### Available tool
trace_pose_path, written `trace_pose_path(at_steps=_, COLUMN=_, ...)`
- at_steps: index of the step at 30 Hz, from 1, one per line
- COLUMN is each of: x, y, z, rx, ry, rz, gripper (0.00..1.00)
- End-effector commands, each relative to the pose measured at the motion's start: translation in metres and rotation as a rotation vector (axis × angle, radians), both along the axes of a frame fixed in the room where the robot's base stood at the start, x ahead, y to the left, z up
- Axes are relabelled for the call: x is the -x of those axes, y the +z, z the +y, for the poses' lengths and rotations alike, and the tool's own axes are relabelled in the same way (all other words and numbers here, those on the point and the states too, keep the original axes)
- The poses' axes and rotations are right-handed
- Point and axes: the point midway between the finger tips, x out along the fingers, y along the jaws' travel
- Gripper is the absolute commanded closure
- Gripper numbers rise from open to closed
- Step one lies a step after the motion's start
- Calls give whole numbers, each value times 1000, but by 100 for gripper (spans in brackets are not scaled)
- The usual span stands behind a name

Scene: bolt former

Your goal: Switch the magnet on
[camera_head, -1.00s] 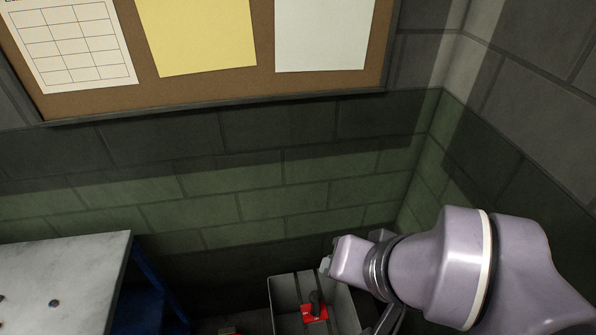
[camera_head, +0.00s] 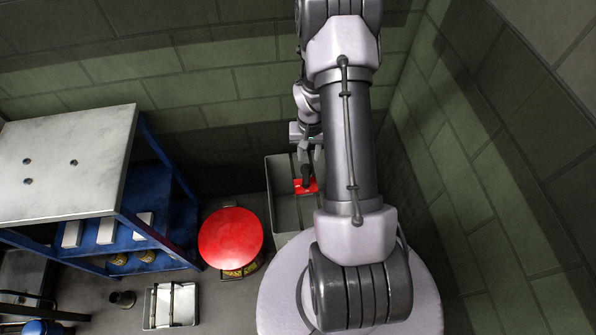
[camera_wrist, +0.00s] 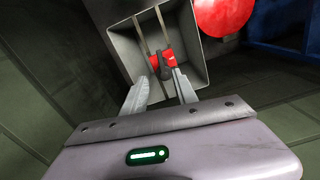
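A red block with a dark upright handle or lever (camera_head: 306,178) sits at the grey open bin (camera_head: 283,205) in the head view; I take it for the magnet switch. In the wrist view the red part (camera_wrist: 164,55) lies by two thin bars across the bin (camera_wrist: 122,43), and its dark handle points toward me. My gripper (camera_head: 311,152) is just above it. In the wrist view my gripper (camera_wrist: 162,77) has its fingers apart, with the handle's end near the gap between the tips. I cannot tell whether they touch it.
A red round stool or drum top (camera_head: 230,238) stands left of the bin. A blue-framed table with a pale top (camera_head: 60,150) is farther left. A small grey tray (camera_head: 171,306) lies on the floor. Green brick walls close the back and right.

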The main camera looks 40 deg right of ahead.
Motion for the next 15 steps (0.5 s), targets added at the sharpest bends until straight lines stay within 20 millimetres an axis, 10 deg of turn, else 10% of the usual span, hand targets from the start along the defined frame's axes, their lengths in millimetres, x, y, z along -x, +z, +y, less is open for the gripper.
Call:
trace_pose_path(at_steps=9, x=1, y=-100, z=1, rx=-3, ry=0, rz=3, gripper=65)
trace_pose_path(at_steps=15, x=0, y=-128, z=1, rx=-1, ry=0, rz=2, gripper=65)
